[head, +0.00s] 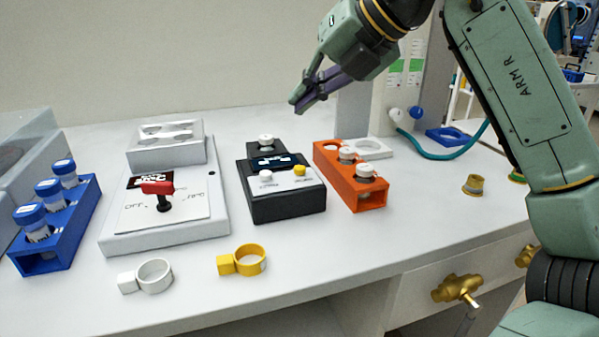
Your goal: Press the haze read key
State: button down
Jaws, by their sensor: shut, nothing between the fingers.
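A black meter (286,202) stands in the middle of the bench with a dark display (272,162) on its sloped face. Below the display are a white key (266,176) on the left and a yellow key (300,170) on the right. The small labels under both keys are too blurred to read, so I cannot tell which is the haze read key. A white-capped vial (265,139) sits in the meter's rear block. My gripper (298,105) is shut and empty, raised above and behind the meter, apart from everything.
An orange rack (369,193) with capped vials stands close right of the meter. A white box with a red switch (158,188) stands left, beyond it a blue vial rack (58,246). White (154,276) and yellow (249,260) ring holders lie in front.

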jog(key=b, duration=0.5)
send_over(300, 170)
jog(key=w, duration=0.1)
jog(key=f, duration=0.5)
jog(key=shift+w+d+f, duration=0.2)
jog(key=shift+d+f, duration=0.05)
jog(key=shift+f, duration=0.05)
jog(key=shift+f+b, duration=0.35)
jog(key=shift+f, duration=0.65)
jog(key=shift+f, duration=0.1)
jog(key=shift+f, duration=0.3)
jog(key=shift+f+b, duration=0.35)
jog(key=shift+b, duration=0.05)
jog(key=shift+r, duration=0.15)
jog(key=shift+r+p, duration=0.65)
jog(key=shift+p, duration=0.15)
